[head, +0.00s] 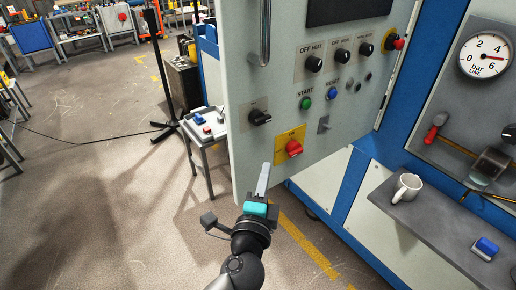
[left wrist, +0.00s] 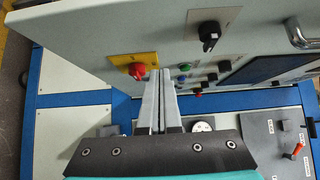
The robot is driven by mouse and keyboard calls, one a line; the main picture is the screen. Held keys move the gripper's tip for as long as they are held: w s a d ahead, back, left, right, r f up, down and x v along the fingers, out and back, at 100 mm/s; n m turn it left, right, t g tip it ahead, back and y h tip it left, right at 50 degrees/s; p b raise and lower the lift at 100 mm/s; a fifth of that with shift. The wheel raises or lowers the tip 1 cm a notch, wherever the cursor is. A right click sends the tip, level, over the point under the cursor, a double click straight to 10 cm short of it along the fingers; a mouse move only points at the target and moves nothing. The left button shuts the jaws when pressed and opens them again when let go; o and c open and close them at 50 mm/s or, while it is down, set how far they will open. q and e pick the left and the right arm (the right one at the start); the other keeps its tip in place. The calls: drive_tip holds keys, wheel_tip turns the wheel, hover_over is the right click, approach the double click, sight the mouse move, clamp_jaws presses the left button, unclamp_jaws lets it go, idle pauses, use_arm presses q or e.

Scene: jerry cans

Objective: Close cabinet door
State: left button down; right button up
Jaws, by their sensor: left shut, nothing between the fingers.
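The cabinet door (head: 250,85) is a light grey panel with knobs, buttons and a vertical handle (head: 264,35). It stands swung out from the blue-framed cabinet (head: 350,195), with its right edge towards the cabinet. My left gripper (head: 264,168) is shut and empty, in front of the door's lower part, left of the red knob on its yellow plate (head: 290,146). In the left wrist view the fingers (left wrist: 158,78) point towards the door (left wrist: 110,25), beside the red knob (left wrist: 137,71). I cannot tell whether they touch the door. My right gripper is not in view.
A grey shelf (head: 445,225) with a white mug (head: 407,187) and a blue object (head: 486,248) juts out at the right. A pressure gauge (head: 485,55) is above it.

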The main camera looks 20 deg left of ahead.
sight(261, 141)
use_arm(q)
drive_tip(key=w+a, duration=0.1)
drive_tip(key=w, duration=0.1)
drive_tip(key=w+a, duration=0.1)
drive_tip(key=w, duration=0.1)
drive_tip(key=w+a+p, duration=0.1)
drive_tip(key=w, duration=0.1)
drive_tip(key=shift+w, duration=0.25)
drive_tip(key=shift+w+a, duration=0.25)
